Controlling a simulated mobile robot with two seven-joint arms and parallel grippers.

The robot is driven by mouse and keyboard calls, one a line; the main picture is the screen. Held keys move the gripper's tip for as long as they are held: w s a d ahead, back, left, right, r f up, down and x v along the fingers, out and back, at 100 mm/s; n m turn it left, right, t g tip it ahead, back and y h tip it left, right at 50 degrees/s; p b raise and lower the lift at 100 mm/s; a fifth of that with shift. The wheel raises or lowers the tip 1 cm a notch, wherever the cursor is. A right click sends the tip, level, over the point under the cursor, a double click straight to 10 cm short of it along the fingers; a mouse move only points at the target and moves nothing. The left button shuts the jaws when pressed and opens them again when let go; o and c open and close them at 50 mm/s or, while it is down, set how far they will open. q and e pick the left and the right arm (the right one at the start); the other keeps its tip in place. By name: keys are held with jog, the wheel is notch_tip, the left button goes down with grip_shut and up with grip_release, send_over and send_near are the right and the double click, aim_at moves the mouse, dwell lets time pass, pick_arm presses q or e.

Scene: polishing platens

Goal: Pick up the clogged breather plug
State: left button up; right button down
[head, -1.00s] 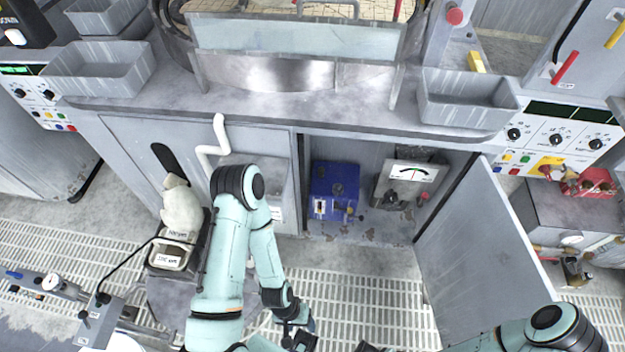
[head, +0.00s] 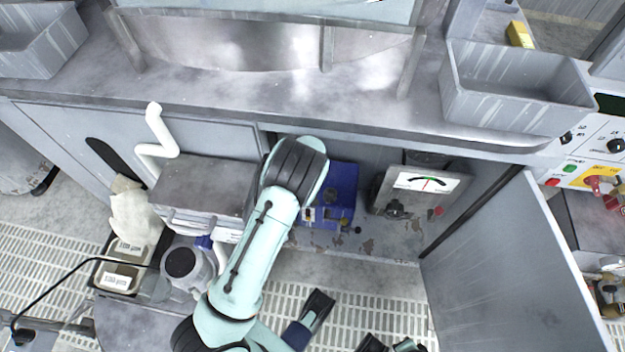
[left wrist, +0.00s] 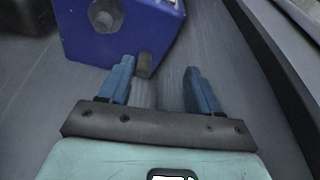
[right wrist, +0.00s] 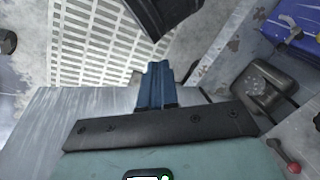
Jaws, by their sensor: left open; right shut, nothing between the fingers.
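The plug is likely the dark, stubby cylinder (left wrist: 144,65) at the lower edge of the blue box (left wrist: 125,30) in the left wrist view. My left gripper (left wrist: 160,85) is open around empty space; the cylinder lies close to its left finger, between the two fingers in the picture. Contact cannot be told. In the head view the blue box (head: 343,185) stands inside the open cabinet, partly covered by my left arm, and I cannot make out the left fingertips.
A meter box (head: 415,190) stands right of the blue box. The open cabinet door (head: 490,260) bounds the right side. A white bent pipe (head: 155,135) and a grey drawer unit (head: 205,185) are at left. Grating (head: 350,300) lies in front.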

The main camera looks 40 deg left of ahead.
pick_arm(q)
jog(key=w+a+r+t+b, duration=0.1)
jog(key=w+a+r+b, duration=0.15)
jog(key=w, duration=0.25)
pick_arm(e)
jog(key=w+d+f+t, duration=0.1)
jog(key=w+d+f, duration=0.1)
jog(key=w+f, duration=0.2)
pick_arm(q)
jog(key=shift+n, duration=0.4)
jog(key=b+x, duration=0.2)
jog(key=x, duration=0.4)
jog(key=b+x, duration=0.1)
jog(key=x, duration=0.5)
jog(key=shift+w+f+b, duration=0.1)
jog(key=shift+w+b, duration=0.15)
jog(key=shift+b, duration=0.15)
jog(key=shift+f, duration=0.15)
jog(key=shift+y, duration=0.3)
jog(key=c, duration=1.1)
pick_arm(e)
jog(key=s+f+g, duration=0.2)
jog(key=s+f, duration=0.4)
jog(key=shift+s+d+m+h, duration=0.3)
jog(key=shift+s+d, duration=0.05)
jog(key=shift+d, duration=0.05)
